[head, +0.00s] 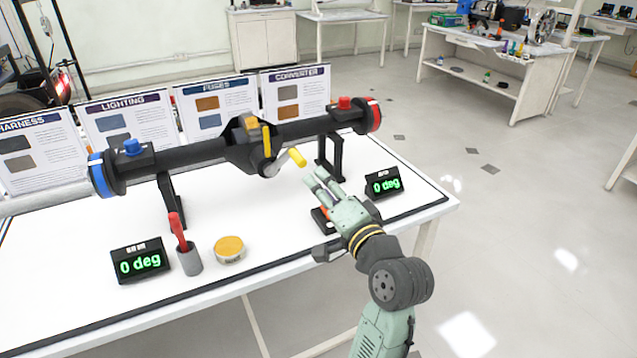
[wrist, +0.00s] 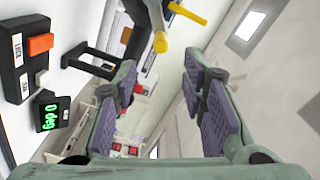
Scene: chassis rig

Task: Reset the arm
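My gripper (head: 322,184) is above the right part of the white table (head: 290,215), just in front of the axle rig. In the wrist view its two purple-padded fingers (wrist: 158,78) are spread apart with nothing between them. The long black axle (head: 200,151) rests on two black stands, with a blue end at left and a red end at right. A yellow-tipped handle (head: 297,157) sticks out from its middle, close to my fingertips but apart in the head view. The handle's yellow end also shows in the wrist view (wrist: 161,42).
A black switch box with an orange rocker (wrist: 40,45) is partly hidden by my gripper in the head view.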

